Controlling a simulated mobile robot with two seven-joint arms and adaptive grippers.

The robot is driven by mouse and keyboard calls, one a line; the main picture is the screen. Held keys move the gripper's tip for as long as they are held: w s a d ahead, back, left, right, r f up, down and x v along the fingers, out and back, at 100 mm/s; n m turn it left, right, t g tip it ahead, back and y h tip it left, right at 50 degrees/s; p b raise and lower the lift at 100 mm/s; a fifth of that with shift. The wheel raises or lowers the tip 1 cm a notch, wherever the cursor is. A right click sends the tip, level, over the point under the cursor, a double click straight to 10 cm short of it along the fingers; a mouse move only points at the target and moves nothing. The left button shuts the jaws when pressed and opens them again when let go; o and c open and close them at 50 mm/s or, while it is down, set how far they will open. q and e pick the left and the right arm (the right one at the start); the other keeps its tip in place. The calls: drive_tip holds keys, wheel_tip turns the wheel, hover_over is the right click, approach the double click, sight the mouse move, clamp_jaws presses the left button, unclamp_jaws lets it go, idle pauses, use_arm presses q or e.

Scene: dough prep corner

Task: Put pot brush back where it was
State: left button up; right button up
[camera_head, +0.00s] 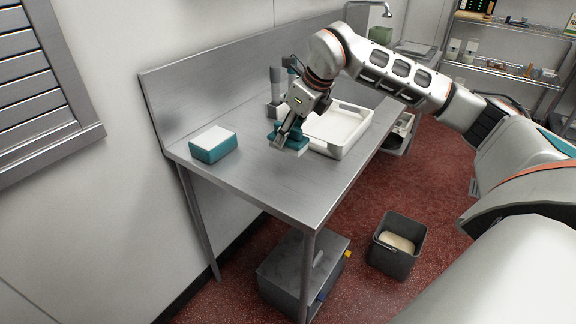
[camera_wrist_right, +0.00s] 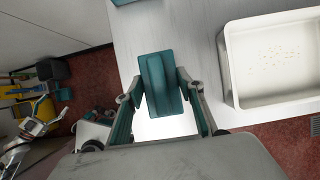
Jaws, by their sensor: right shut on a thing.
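My right gripper (camera_head: 289,134) is shut on a teal block with a pale underside (camera_wrist_right: 160,84), which I take to be the pot brush. It also shows in the head view (camera_head: 291,147), low over the metal table just left of the white tray. The fingers of my right gripper (camera_wrist_right: 158,92) press on its two long sides in the right wrist view. I cannot tell whether its underside touches the table. What looks like part of my left arm shows small at the lower left of the right wrist view; its fingers are unclear.
A teal block with a white top (camera_head: 213,144) lies on the table (camera_head: 262,188) to the left. The white tray (camera_head: 336,152) is close on the right. Grey upright items (camera_head: 275,84) stand behind. A dark bin (camera_head: 398,262) is on the floor. The table's front end is clear.

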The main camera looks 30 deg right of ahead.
wheel_tip(320, 180, down, 10)
drive_tip(key=shift+f, duration=0.1)
idle(0.4)
drive_tip(key=o, duration=1.3)
